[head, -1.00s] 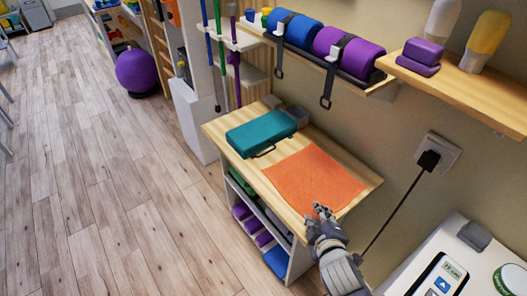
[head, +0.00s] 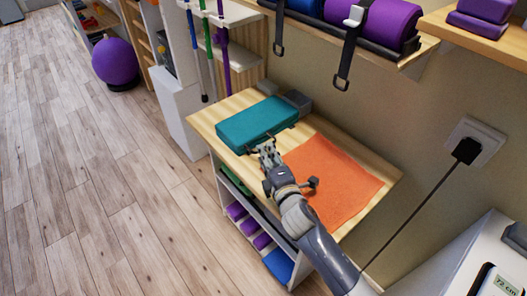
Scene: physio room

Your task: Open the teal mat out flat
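The teal mat (head: 256,121) lies folded as a thick block on the left part of the wooden tabletop. A dark loop showed at its near edge earlier; now my gripper covers most of that spot. My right gripper (head: 268,150) is over the tabletop, right at the mat's near edge. I cannot tell whether it touches the mat or the loop, or how far its fingers are apart. My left gripper is not in view.
A flat orange cloth (head: 335,180) covers the right part of the tabletop (head: 212,122). A small grey box (head: 297,101) stands behind the mat. A wall rack (head: 405,47) with purple rolls and hanging straps is above.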

